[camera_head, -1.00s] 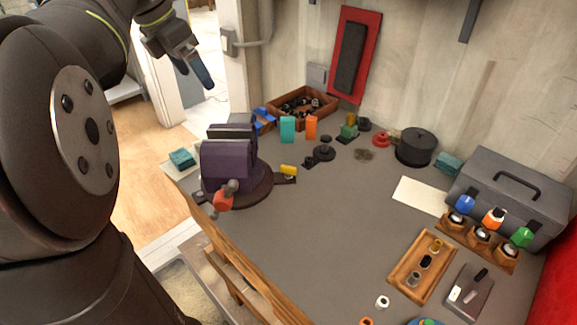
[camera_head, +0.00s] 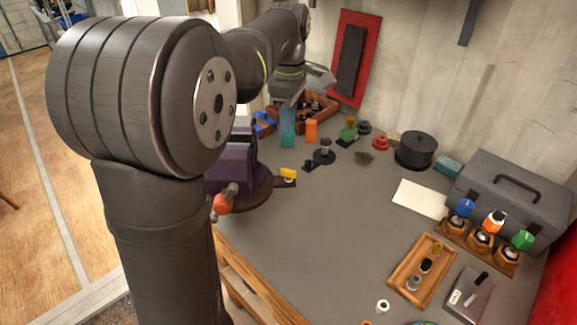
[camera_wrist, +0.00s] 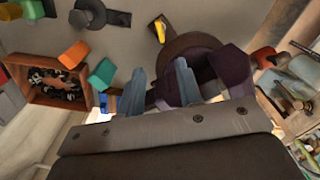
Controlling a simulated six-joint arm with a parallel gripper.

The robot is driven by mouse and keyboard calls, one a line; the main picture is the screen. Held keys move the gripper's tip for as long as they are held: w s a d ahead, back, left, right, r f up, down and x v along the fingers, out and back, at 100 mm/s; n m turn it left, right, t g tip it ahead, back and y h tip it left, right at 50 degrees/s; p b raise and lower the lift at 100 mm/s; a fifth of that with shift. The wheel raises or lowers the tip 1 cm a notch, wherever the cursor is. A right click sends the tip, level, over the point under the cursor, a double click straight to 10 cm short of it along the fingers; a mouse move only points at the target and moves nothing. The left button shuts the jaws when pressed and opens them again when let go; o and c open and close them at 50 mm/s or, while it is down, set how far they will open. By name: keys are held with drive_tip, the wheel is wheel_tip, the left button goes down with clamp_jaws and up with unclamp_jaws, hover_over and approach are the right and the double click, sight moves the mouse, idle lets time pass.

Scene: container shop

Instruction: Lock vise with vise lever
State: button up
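The dark purple vise (camera_head: 228,170) stands on a round dark base (camera_head: 262,186) at the left of the bench, partly hidden behind my arm. A yellow handle (camera_head: 288,173) lies on a dark plate at the base's right side. A red-orange part with a grey knob (camera_head: 222,204) sticks out at the vise's front. I cannot tell which is the vise lever. In the wrist view the vise (camera_wrist: 232,70) and the yellow handle (camera_wrist: 160,29) show beyond my fingers. My gripper (camera_wrist: 160,85) is open, its bluish fingers apart, above the bench behind the vise.
Teal and orange blocks (camera_head: 311,132) and a wooden bin of dark parts (camera_head: 330,117) stand close to my gripper. A black pot (camera_head: 416,149), a grey toolbox (camera_head: 515,195) and a wooden tray (camera_head: 421,268) are to the right. The bench middle is clear.

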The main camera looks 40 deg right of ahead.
sight(288, 170)
wheel_tip(288, 170, down, 15)
drive_tip(key=shift+f, duration=0.15)
drive_tip(key=shift+c, duration=0.2)
clamp_jaws()
